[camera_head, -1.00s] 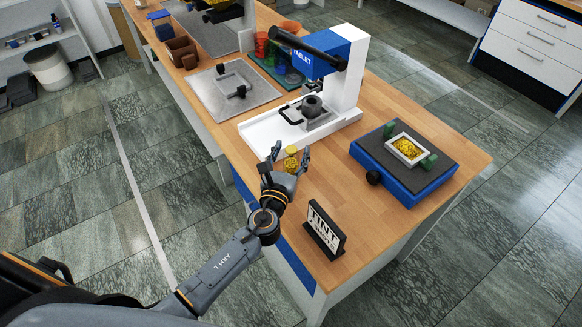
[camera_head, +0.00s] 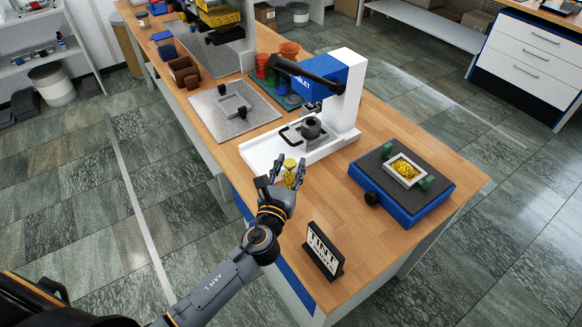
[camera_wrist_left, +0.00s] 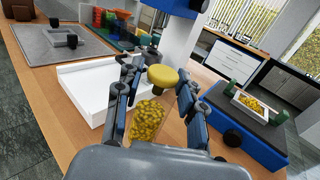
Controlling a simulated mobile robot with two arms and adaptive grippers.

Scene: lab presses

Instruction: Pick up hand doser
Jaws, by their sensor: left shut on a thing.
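The hand doser (camera_wrist_left: 147,118) is a small clear container of yellow pellets with a round yellow cap, seen in the left wrist view. It stands upright between the fingers of my left gripper (camera_wrist_left: 162,108), which is shut on it. In the head view the doser (camera_head: 289,172) shows as a small yellow piece between the fingertips of my left gripper (camera_head: 286,180), by the front edge of the wooden table. The fingers hide part of its sides. I cannot tell whether its base touches the table. My right gripper is not in view.
A blue and white tablet press (camera_head: 335,80) on a white base stands just behind the gripper. A blue device (camera_head: 412,205) holding a white tray of yellow pellets is at the right. A black-and-white sign (camera_head: 323,251) stands at the near edge. Bare table (camera_head: 345,215) lies between them.

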